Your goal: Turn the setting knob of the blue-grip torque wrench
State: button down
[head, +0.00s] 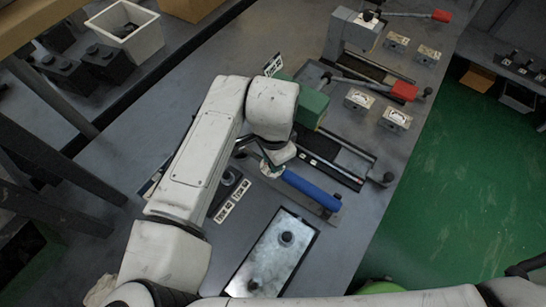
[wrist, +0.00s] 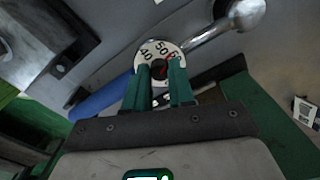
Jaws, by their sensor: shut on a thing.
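The torque wrench's blue grip (head: 311,189) lies near the middle of the bench in the head view. The grip also shows in the wrist view (wrist: 103,101), left of my fingers. A round white dial (wrist: 150,48) with numbers 40 and 50 and a red mark shows at my fingertips. My gripper (wrist: 160,75) has its two green fingers closed on the setting knob at the dial's centre. The fingers hide most of the knob. In the head view my gripper (head: 274,167) is at the left end of the blue grip, and the knob is hidden.
A green block (head: 311,105) stands just behind my wrist. Red-grip wrenches (head: 404,91) lie farther back, with small labelled blocks (head: 394,119) beside them. A metal plate (head: 268,265) with a dark round part lies in front. A white bin (head: 145,43) stands at upper left.

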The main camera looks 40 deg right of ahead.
jog(key=shift+m+b, duration=0.35)
jog(key=shift+m, duration=1.55)
jog(key=c, duration=0.9)
grip_release()
jog(key=shift+c, duration=0.2)
notch_tip(320, 180, up, 11)
jog(key=shift+b, duration=0.3)
jog(key=shift+f, duration=0.15)
